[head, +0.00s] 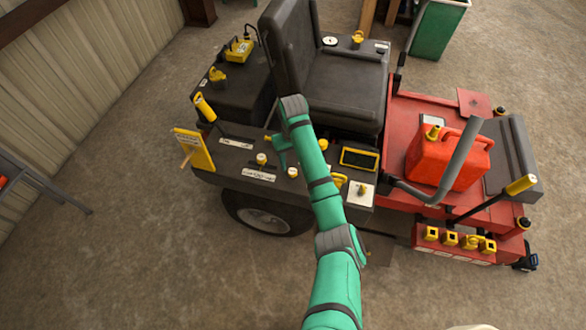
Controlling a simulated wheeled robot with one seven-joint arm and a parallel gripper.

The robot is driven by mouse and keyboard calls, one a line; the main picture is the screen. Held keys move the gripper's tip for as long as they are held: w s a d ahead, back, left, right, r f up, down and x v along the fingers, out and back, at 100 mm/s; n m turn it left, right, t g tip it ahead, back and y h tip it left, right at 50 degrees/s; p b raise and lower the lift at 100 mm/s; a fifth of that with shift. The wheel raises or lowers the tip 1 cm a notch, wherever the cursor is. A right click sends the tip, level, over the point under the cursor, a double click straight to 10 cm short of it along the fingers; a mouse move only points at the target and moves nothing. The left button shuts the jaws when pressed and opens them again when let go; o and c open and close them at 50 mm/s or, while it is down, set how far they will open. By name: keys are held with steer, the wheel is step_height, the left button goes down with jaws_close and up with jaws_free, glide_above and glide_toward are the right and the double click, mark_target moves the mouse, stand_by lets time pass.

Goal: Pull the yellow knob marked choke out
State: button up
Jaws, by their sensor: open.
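A small yellow knob (261,158) stands on the dark side console (225,160) of the ride-on mower, just above a white label (258,176) whose lettering is too small to read. A second yellow knob (292,172) is to its right, partly beside my arm. I cannot tell from the print which one is marked choke. My green arm reaches up from the bottom and bends over the console. My gripper (279,152) is open and points down, close to the right of the first knob. Its fingers are small and partly hidden by the wrist, and nothing shows between them.
A yellow-topped lever (205,107) and an upright yellow panel (194,150) stand at the console's left. A yellow-framed display (359,158) is right of my arm. The black seat (342,85) rises behind. A red fuel can (447,160) sits on the red hood.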

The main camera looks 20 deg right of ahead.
mark_target(293, 172)
steer(key=f, duration=0.5)
steer(key=shift+s+d, duration=0.1)
steer(key=shift+d, duration=0.1)
steer(key=shift+a+f, duration=0.3)
steer(key=shift+d, duration=0.1)
